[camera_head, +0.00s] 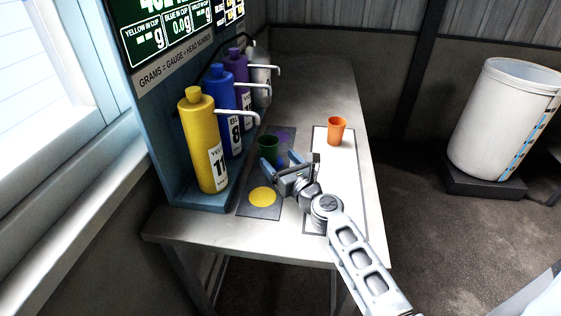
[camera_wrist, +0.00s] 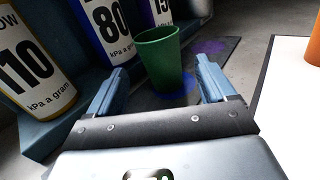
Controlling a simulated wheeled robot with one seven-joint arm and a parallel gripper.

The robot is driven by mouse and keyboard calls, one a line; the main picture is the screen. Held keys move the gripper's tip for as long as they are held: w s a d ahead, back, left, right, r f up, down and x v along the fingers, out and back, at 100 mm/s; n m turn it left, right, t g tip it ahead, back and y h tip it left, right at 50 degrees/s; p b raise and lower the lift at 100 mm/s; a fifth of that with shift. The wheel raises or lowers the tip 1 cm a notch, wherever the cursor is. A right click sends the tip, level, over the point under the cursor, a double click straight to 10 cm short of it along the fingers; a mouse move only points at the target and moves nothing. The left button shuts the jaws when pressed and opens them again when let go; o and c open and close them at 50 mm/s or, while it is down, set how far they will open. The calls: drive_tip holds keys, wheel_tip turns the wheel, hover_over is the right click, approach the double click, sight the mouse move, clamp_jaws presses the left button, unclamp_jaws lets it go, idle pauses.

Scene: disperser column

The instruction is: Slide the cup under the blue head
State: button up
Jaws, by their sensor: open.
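A green cup (camera_head: 268,147) stands upright on the dark strip in front of the bottles. In the wrist view the green cup (camera_wrist: 158,58) stands over a blue spot (camera_wrist: 180,98), which shows around its base. My gripper (camera_head: 281,164) is open and low over the strip, on the near side of the green cup. Its two blue fingers point toward the cup, with the cup between their tips in the wrist view; I see no clear contact. The blue bottle (camera_head: 222,105) stands in the row behind, labelled 80 in the wrist view (camera_wrist: 104,27).
A yellow bottle (camera_head: 203,145) and a purple bottle (camera_head: 237,72) flank the blue one, with thin white spouts reaching over the strip. A yellow spot (camera_head: 262,197) lies nearer. An orange cup (camera_head: 337,130) stands on a white panel (camera_head: 325,165) at right.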

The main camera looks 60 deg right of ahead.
sight(268, 147)
drive_tip(key=shift+w, duration=0.1)
drive_tip(key=shift+x, duration=3.85)
drive_tip(key=c, duration=0.9)
drive_tip(key=o, duration=1)
drive_tip(key=shift+v, duration=3.95)
